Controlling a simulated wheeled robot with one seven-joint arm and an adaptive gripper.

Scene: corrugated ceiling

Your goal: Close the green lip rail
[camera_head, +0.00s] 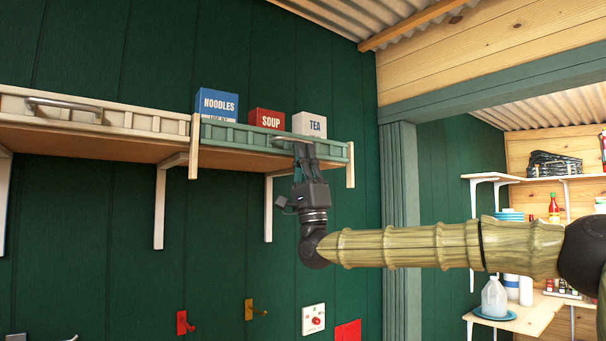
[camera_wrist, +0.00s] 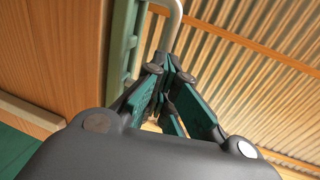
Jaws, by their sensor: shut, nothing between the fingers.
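The green lip rail (camera_head: 240,134) runs along the front edge of the right-hand wall shelf section, between two pale end posts. It looks upright, hiding the lower parts of the boxes behind it. A metal handle (camera_head: 283,143) is on its front. My gripper (camera_head: 302,147) points up at the rail, its fingertips close to the handle's right part. In the wrist view, my gripper (camera_wrist: 166,68) is shut and empty, the handle (camera_wrist: 173,25) passing just beyond the fingertips. The rail (camera_wrist: 121,45) shows left of them. Whether the fingertips touch the handle cannot be told.
Boxes marked noodles (camera_head: 217,104), soup (camera_head: 267,118) and tea (camera_head: 311,124) stand on the shelf behind the rail. A cream rail (camera_head: 80,112) with its own handle is at left. Brackets (camera_head: 268,207) hang below. Hooks (camera_head: 183,323) are lower on the wall.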

